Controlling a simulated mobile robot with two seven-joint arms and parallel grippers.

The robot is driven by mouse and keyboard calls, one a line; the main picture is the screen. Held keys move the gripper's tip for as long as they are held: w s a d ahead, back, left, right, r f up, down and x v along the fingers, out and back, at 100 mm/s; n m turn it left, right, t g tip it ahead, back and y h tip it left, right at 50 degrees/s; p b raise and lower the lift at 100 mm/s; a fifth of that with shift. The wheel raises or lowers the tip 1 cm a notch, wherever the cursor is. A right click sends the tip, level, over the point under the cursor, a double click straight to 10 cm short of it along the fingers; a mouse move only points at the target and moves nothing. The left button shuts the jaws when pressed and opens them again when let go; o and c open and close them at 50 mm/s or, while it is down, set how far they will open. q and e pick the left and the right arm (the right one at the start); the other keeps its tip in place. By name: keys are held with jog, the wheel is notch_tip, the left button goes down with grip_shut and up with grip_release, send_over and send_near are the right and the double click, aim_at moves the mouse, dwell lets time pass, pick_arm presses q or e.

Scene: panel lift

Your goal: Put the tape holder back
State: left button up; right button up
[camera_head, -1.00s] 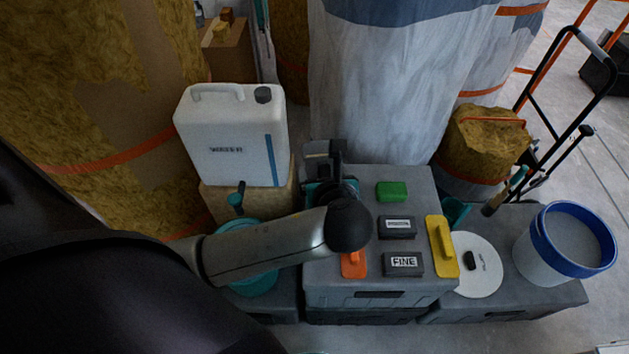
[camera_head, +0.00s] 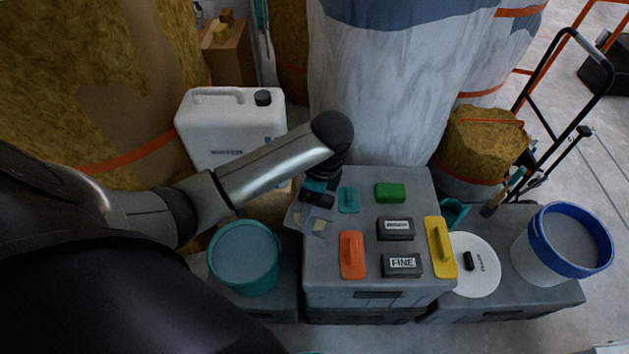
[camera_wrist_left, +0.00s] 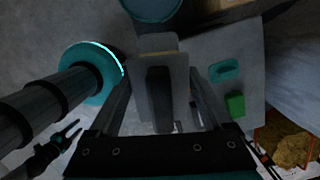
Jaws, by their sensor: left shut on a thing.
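My left gripper (camera_head: 318,190) is shut on a grey, flat thing with a dark grip (camera_head: 313,220), which I take to be the tape holder. It hangs over the left edge of the grey box, partly hidden by the gripper. In the left wrist view the tape holder (camera_wrist_left: 176,75) shows as a grey plate with a tan end and a dark handle between the fingers (camera_wrist_left: 160,105). I cannot tell whether it touches the box. In the wrist view's lower left, what looks like my right gripper (camera_wrist_left: 72,131) is small, with its prongs apart and empty.
The grey box (camera_head: 330,288) carries a teal float (camera_head: 348,200), green block (camera_head: 390,192), orange float (camera_head: 352,256), dark blocks (camera_head: 402,265) and yellow float (camera_head: 440,247). A teal bucket (camera_head: 244,284) stands left, a white canister (camera_head: 215,125) behind. A blue-rimmed bucket (camera_head: 540,252) stands right.

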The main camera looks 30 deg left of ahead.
aim_at(310, 223)
pick_arm(q)
jog(key=shift+s+d+r+n+h, duration=0.2)
jog(key=shift+s+n+h, duration=0.2)
jog(key=shift+n, duration=0.2)
jog(key=shift+s+d+r+n+h, duration=0.1)
jog(key=shift+s+r+n+h, duration=0.1)
jog(key=shift+s+n+h, duration=0.3)
jog(key=shift+w+f+t, duration=0.1)
jog(key=shift+f+t, duration=0.1)
jog(key=shift+t, duration=0.1)
notch_tip(310, 223, down, 20)
jog(key=b, duration=0.7)
jog(key=shift+r, duration=0.25)
jog(key=o, duration=1.5)
jog(key=shift+r, duration=0.15)
notch_tip(310, 223, up, 12)
jog(key=p, duration=0.4)
jog(key=shift+d+p, duration=0.15)
jog(key=shift+p, duration=0.15)
